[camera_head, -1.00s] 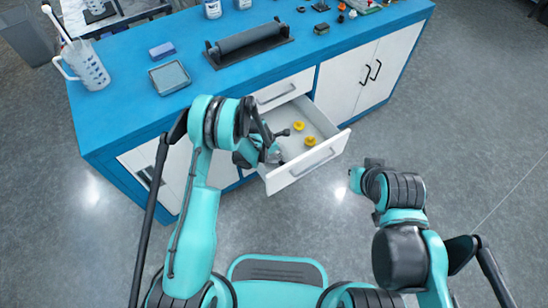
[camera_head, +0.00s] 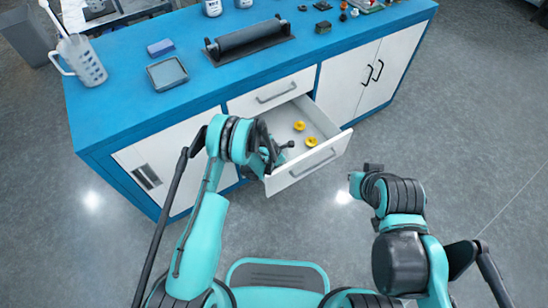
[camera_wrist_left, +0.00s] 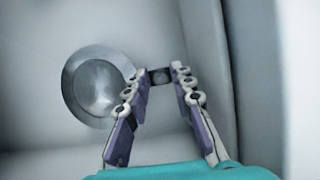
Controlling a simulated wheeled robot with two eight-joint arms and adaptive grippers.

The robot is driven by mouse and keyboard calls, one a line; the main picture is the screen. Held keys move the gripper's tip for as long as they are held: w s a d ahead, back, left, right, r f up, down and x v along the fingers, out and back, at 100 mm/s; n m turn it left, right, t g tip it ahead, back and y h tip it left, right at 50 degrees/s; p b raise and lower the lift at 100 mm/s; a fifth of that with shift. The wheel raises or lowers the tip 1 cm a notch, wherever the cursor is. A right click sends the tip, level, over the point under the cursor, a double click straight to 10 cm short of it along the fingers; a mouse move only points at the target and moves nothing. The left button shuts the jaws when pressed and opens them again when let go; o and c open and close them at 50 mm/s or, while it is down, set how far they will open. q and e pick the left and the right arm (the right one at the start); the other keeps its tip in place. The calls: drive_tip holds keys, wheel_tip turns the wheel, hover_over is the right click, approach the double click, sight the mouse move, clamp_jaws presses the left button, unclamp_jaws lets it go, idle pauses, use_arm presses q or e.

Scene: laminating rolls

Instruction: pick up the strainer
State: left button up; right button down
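The strainer (camera_wrist_left: 93,86), a round grey metal bowl with a broad rim, shows in the left wrist view on the pale drawer floor. In the head view I cannot make it out. My left gripper (camera_head: 282,149) is inside the open drawer (camera_head: 322,164), near its left side. In the left wrist view its fingers (camera_wrist_left: 159,74) stand apart, just right of the strainer, with the left finger overlapping the rim's edge in the picture. A small dark piece shows between the fingertips; I cannot tell what it belongs to. My right gripper (camera_head: 370,168) hangs over the floor right of the drawer; its fingers are unclear.
Two yellow knob-like things (camera_head: 311,142) lie in the drawer. The drawer walls are close around my left gripper. On the blue counter (camera_head: 120,105) stand a measuring jug (camera_head: 84,60), a grey tray (camera_head: 167,73), a blue block (camera_head: 160,47) and a roller (camera_head: 247,39).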

use_arm(q)
clamp_jaws()
drive_tip(key=shift+r, duration=0.15)
